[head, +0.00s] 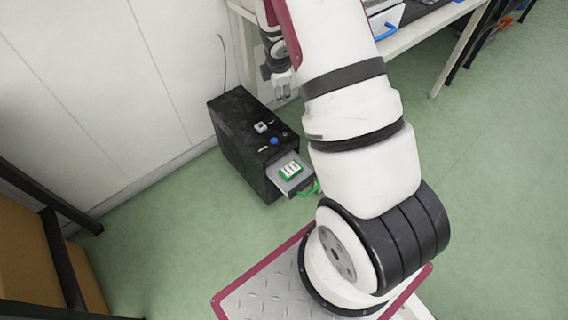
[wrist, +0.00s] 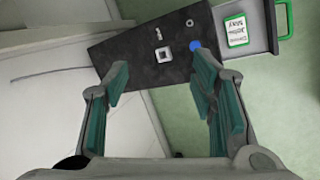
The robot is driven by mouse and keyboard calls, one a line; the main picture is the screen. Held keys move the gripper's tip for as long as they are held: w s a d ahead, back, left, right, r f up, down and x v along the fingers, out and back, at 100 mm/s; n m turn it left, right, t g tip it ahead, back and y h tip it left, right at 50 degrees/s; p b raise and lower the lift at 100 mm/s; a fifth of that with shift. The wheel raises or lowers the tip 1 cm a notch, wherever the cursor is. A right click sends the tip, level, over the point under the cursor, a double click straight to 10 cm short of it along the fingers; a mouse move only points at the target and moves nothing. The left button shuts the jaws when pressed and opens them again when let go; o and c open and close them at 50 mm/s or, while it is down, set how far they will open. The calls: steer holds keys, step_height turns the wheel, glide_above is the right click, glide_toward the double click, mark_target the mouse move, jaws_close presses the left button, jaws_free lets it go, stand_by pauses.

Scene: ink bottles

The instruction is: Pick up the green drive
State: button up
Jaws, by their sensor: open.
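The green drive (head: 291,170) is a small block with a green edge and a white labelled top. It lies on the pulled-out grey drawer (head: 299,183) of a black box (head: 238,122) on the floor. In the wrist view the drive (wrist: 236,30) is at the upper right, on the drawer (wrist: 262,40), with its lettering upside down. My gripper (wrist: 160,75) is open and empty, its teal-padded fingers spread over the box top (wrist: 135,58). The drive is outside the fingers, beyond the right one.
The drawer has a green handle (wrist: 284,18). A blue button (head: 274,141) and a small pale square fitting (head: 261,127) are on the box top. A white wall (head: 110,85) stands left of the box; a white table (head: 425,38) is behind. Green floor lies open at right.

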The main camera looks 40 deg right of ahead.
steer(key=s+f+n+g+y+b, duration=0.1)
steer(key=s+f+n+g+b, duration=0.15)
steer(key=f, duration=0.95)
steer(key=n+g+y+b, duration=0.1)
steer(key=n+y, duration=0.1)
glide_above(291, 168)
step_height(291, 168, down, 9)
step_height(291, 168, down, 6)
steer(key=b, duration=0.3)
steer(key=shift+f, duration=0.2)
steer(key=shift+a+f+b, duration=0.1)
steer(key=shift+f+b, duration=1.1)
steer(key=shift+f, duration=2.15)
steer(key=shift+r, duration=0.1)
steer(key=c, duration=0.9)
